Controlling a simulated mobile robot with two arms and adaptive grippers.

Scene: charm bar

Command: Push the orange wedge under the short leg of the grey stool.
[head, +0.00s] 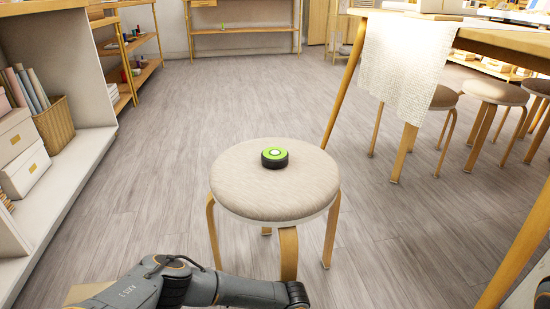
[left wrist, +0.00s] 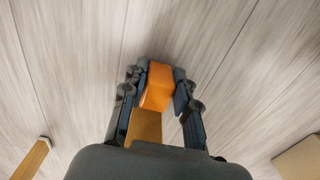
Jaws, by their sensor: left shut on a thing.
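The grey stool (head: 275,182) stands in the middle of the head view, with a round grey-beige seat and bent wooden legs. I cannot tell which leg is short. A green-topped black disc (head: 274,158) lies on the seat. In the left wrist view my left gripper (left wrist: 158,80) is shut on the orange wedge (left wrist: 157,88), close above the plank floor. A wooden leg-like piece (left wrist: 32,158) shows at lower left there, apart from the wedge. In the head view my left arm crosses the bottom edge; its gripper and the wedge are not visible. My right gripper is not in view.
A shelf unit (head: 75,180) with boxes lines the left side. A wooden table (head: 490,40) with a white cloth (head: 397,65) and several stools stands at right. A tan block (left wrist: 301,157) lies at lower right in the wrist view. Floor behind the stool is clear.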

